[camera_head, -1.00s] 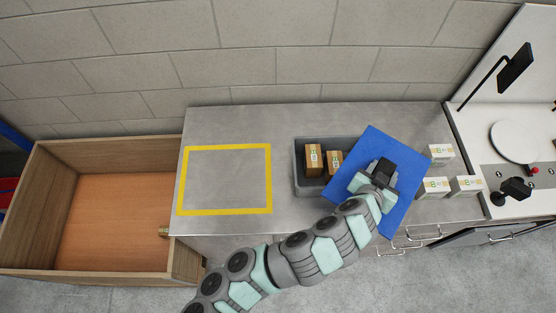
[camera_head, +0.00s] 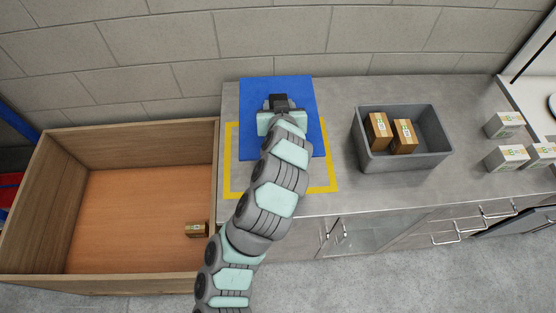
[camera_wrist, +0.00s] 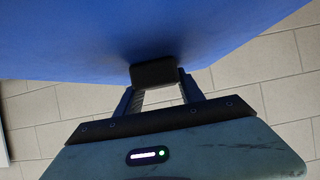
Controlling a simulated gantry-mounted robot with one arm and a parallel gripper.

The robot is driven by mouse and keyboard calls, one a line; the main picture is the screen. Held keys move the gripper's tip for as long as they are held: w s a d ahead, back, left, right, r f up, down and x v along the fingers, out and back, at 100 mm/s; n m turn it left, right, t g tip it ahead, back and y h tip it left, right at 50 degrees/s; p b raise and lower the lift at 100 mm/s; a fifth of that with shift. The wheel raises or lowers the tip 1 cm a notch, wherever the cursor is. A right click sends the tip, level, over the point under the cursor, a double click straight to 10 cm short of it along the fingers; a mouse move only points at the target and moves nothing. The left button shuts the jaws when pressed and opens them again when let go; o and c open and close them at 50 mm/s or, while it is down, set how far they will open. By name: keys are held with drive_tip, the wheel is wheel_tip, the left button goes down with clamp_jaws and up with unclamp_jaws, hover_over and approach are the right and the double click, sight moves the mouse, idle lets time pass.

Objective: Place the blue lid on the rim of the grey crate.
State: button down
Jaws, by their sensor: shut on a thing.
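The blue lid (camera_head: 255,88) is a flat square panel over the yellow-outlined area at the left of the counter, apart from the crate. My gripper (camera_head: 279,102) is shut on it, at a dark handle (camera_wrist: 153,73) that shows in the wrist view. The lid fills the top of the wrist view. Its height above the counter is hard to tell. The grey crate (camera_head: 405,161) stands open on the counter to the right of the lid, with two brown boxes (camera_head: 378,131) inside. My arm hides part of the lid's lower side.
The yellow outline (camera_head: 231,165) is partly covered by the lid. A large wooden bin (camera_head: 110,275) with a small brown box (camera_head: 196,230) stands at the left. Several white boxes (camera_head: 505,124) stand right of the crate. Counter between outline and crate is clear.

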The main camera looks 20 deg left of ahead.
wheel_tip(320, 180, down, 15)
drive_tip(key=shift+s+a+f, duration=0.1)
drive_tip(key=shift+s+f, duration=0.05)
drive_tip(key=shift+f, duration=2.3)
drive_tip(key=shift+f, duration=0.25)
drive_tip(key=c, duration=0.7)
unclamp_jaws()
drive_tip(key=shift+r, duration=0.1)
